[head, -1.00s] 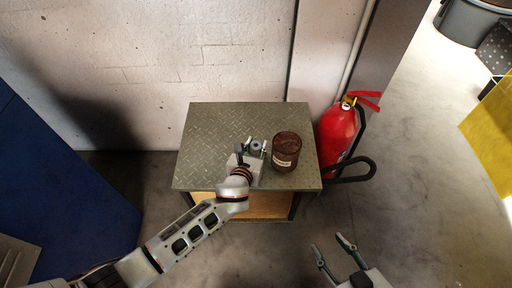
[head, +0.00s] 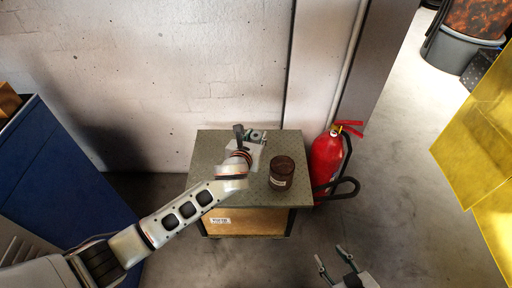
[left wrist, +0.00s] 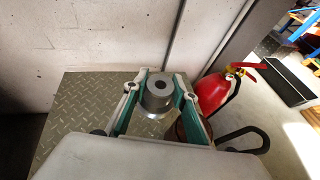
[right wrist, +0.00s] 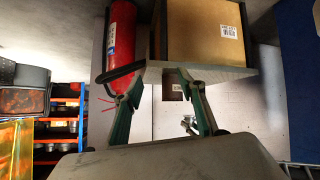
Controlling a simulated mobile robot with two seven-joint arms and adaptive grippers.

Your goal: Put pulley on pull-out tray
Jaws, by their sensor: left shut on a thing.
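The pulley, a grey metal cylinder with a hole in its top, shows in the left wrist view (left wrist: 158,90) between the fingers. My left gripper (left wrist: 155,94) is shut on it. In the head view the left gripper (head: 252,136) appears over the back of the patterned metal table (head: 220,152), and the pulley there is small and partly hidden. The wrist view shows tabletop beyond and below it; its exact height is unclear. My right gripper (head: 335,258) is open and empty, low in front of the table at right. I cannot identify a pull-out tray in any view.
A brown jar (head: 282,174) stands on the table, right of the left gripper. A red fire extinguisher (head: 326,158) stands beside the table's right side. A cardboard box (head: 245,221) sits under the tabletop. A blue cabinet (head: 70,175) is at left; yellow panels (head: 480,140) are at right.

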